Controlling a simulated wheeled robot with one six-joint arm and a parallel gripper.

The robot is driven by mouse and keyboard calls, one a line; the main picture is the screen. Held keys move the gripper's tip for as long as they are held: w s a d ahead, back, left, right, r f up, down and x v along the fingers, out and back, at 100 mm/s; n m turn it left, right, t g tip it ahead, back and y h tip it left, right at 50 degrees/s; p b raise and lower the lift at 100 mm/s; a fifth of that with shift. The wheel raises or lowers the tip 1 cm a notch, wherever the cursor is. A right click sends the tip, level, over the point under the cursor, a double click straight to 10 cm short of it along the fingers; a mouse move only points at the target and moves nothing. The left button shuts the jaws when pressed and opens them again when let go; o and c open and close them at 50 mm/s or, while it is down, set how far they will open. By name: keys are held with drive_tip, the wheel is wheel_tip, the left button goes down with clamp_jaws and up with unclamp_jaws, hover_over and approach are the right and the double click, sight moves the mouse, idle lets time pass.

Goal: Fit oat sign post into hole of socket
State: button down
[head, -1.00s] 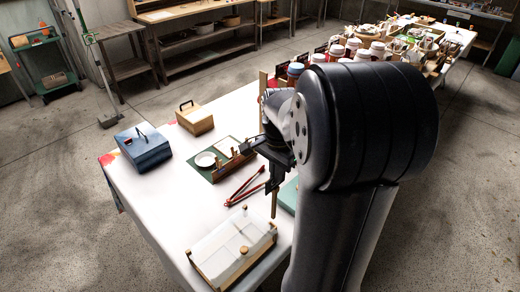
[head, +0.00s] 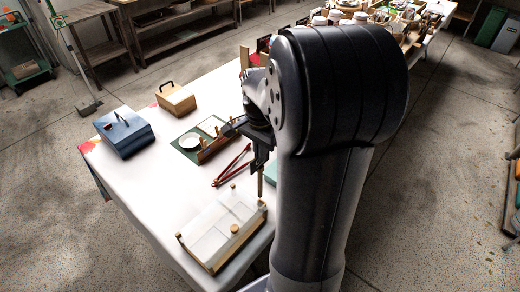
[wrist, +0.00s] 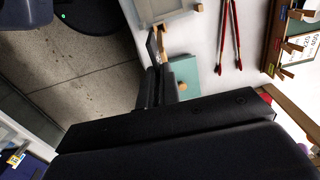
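A thin wooden post (head: 260,184), which I take for the oat sign post, hangs upright below my gripper (head: 261,166) in the head view. My gripper seems shut on it. Its lower end is near the right corner of a white-topped wooden tray (head: 207,267); whether it touches is unclear. I cannot make out the sign board. In the wrist view my gripper's dark fingers (wrist: 160,85) are close together and hide most of the post. A small round wooden piece (head: 234,229) on the tray may be the socket; no hole is discernible.
A teal block (wrist: 186,76) is beside my fingers in the wrist view. A green mat (head: 187,153) with a wooden rack, a blue box (head: 124,135) and a wooden box (head: 176,99) stand farther back. The white tabletop between them is clear.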

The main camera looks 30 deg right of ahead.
sight(260, 167)
drive_tip(key=shift+f+b, duration=0.9)
drive_tip(key=shift+f, duration=0.75)
drive_tip(key=shift+f+b, duration=1.3)
drive_tip(key=shift+f, duration=1)
idle(0.5)
drive_tip(key=c, duration=1.6)
unclamp_jaws()
drive_tip(key=shift+o, duration=0.2)
wheel_tip(260, 167, up, 11)
drive_tip(key=shift+f, duration=0.1)
